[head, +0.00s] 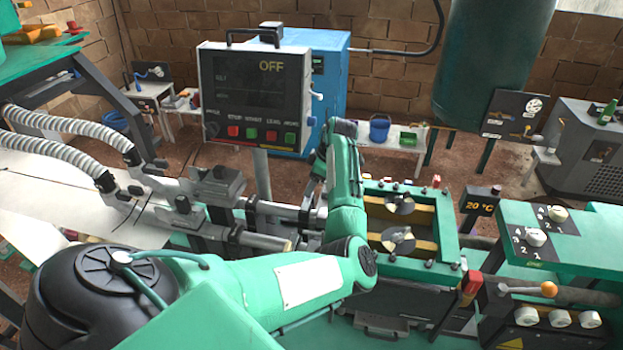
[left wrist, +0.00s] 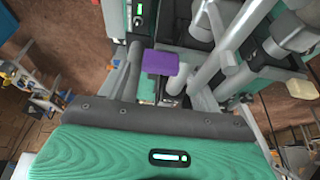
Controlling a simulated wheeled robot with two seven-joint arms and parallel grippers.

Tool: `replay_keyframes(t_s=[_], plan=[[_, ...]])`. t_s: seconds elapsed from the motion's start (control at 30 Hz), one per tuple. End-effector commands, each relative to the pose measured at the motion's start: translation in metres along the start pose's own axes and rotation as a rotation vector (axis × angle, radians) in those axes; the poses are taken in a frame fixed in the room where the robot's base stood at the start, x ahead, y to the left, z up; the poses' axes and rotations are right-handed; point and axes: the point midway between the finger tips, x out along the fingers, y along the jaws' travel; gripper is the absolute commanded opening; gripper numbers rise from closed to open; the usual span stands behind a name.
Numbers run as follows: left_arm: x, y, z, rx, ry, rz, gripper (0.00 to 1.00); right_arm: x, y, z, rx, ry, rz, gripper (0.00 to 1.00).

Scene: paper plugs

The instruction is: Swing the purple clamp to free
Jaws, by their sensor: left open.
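The purple clamp (left wrist: 167,62) shows in the left wrist view as a small purple block at upper centre, just beyond the grey front edge of my wrist. I cannot make it out in the head view, where my left arm covers that area. My left gripper (left wrist: 165,82) is open, close to the purple clamp. I cannot tell whether the fingers touch it. In the head view my left gripper (head: 321,165) is mostly hidden behind my forearm, beside the green-framed machine (head: 447,225). My right gripper is in neither view.
A control panel reading OFF (head: 255,95) stands behind the arm. Grey metal rods (head: 290,212) lie left of it. A lever with an orange knob (head: 548,289) and a 20 °C display (head: 478,205) are at right. In the left wrist view, grey pipes (left wrist: 226,75) crowd the clamp's right side.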

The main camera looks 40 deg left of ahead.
Motion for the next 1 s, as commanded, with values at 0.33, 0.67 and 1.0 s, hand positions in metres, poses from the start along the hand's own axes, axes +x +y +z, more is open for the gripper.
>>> replay_keyframes(t_s=[0.33, 0.67, 1.0], plan=[[0.013, 0.000, 0.000, -0.001, -0.001, 0.000, 0.65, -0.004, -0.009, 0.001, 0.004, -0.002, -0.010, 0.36], [0.013, 0.000, 0.000, 0.000, -0.001, 0.000, 0.22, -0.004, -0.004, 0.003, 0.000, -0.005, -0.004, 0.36], [0.014, 0.003, -0.002, 0.012, -0.001, 0.005, 0.03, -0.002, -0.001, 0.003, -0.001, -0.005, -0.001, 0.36]])
